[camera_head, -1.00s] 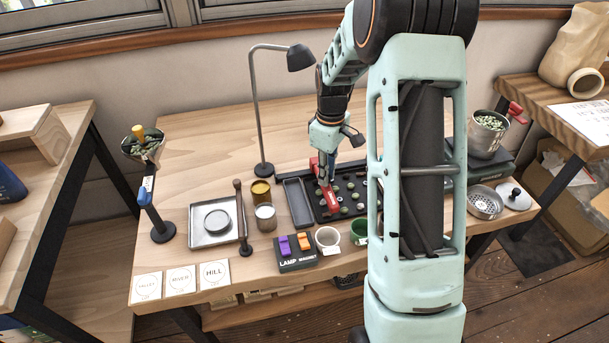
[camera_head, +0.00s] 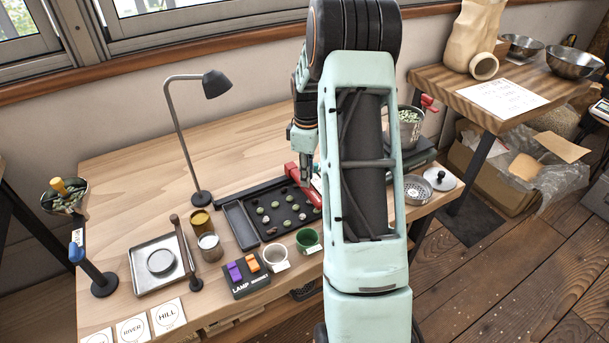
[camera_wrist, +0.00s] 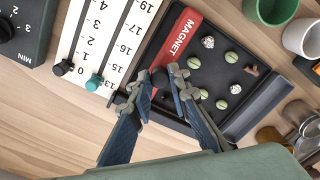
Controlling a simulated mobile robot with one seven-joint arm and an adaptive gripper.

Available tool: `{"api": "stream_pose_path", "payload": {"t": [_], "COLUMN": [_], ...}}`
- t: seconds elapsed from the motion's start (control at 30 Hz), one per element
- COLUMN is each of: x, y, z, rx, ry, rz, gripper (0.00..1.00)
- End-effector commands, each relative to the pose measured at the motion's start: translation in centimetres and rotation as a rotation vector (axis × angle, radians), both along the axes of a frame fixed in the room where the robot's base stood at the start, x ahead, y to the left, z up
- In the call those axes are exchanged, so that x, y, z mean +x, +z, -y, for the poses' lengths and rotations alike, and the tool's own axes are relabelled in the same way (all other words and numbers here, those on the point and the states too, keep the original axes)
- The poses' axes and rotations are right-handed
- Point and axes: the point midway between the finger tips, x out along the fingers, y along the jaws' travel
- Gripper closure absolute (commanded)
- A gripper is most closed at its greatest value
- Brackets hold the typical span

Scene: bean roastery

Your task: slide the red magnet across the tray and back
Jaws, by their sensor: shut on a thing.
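The red magnet (camera_head: 302,186) is a bar lying across the right end of the black tray (camera_head: 240,226), partly hidden by my arm.
A two-switch box (camera_head: 247,275), white cup (camera_head: 275,257) and green cup (camera_head: 308,240) stand in front of the tray. A lamp (camera_head: 202,197) stands behind left. In the wrist view a numbered white scale (camera_wrist: 104,42) lies beside the tray.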

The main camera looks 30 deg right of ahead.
Motion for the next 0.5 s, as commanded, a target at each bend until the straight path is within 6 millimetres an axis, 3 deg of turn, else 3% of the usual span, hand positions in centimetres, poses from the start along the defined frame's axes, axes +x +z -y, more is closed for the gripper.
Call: {"api": "stream_pose_path", "payload": {"t": [0.03,0.07,0.2,0.5], "x": [-0.01,-0.01,0.0,0.02], "y": [0.01,0.01,0.01,0.1], "z": [0.03,0.02,0.0,-0.02], "rx": [-0.001,-0.001,0.0,-0.001], "ry": [0.0,0.0,0.0,0.0], "rz": [-0.001,-0.001,0.0,0.001], "gripper": [1.0,0.82,0.67,0.66]}}
